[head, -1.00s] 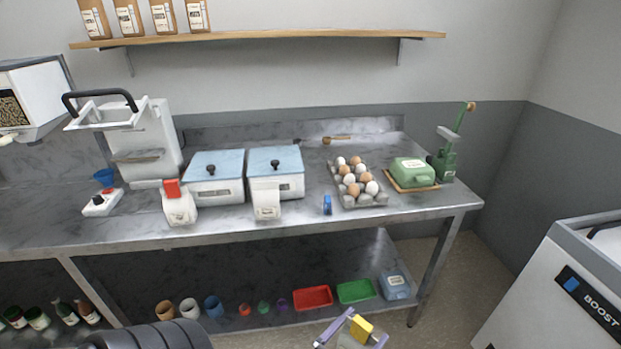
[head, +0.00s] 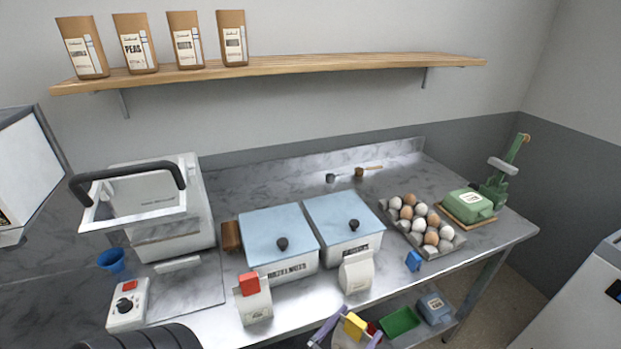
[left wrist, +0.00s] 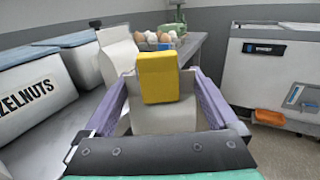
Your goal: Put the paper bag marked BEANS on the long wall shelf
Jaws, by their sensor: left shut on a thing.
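My left gripper (head: 346,330), with purple fingers, is at the bottom edge of the head view, in front of the table. It is shut on a pale bag with a yellow clip (head: 355,326); the held bag (left wrist: 165,117) also shows between the fingers in the left wrist view. No marking on it is readable, so I cannot tell if it says BEANS. The long wall shelf (head: 340,64) is wooden and runs above the table. Several brown paper bags stand at its left end, one marked PEAS (head: 135,43). My right gripper is not in view.
The shelf's middle and right are clear. On the table (head: 290,172) stand a white press (head: 160,205), two blue-lidded bins (head: 278,233), a red-clipped bag (head: 255,304), another pale bag (head: 357,273), an egg tray (head: 455,243) and a green dish (head: 467,203).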

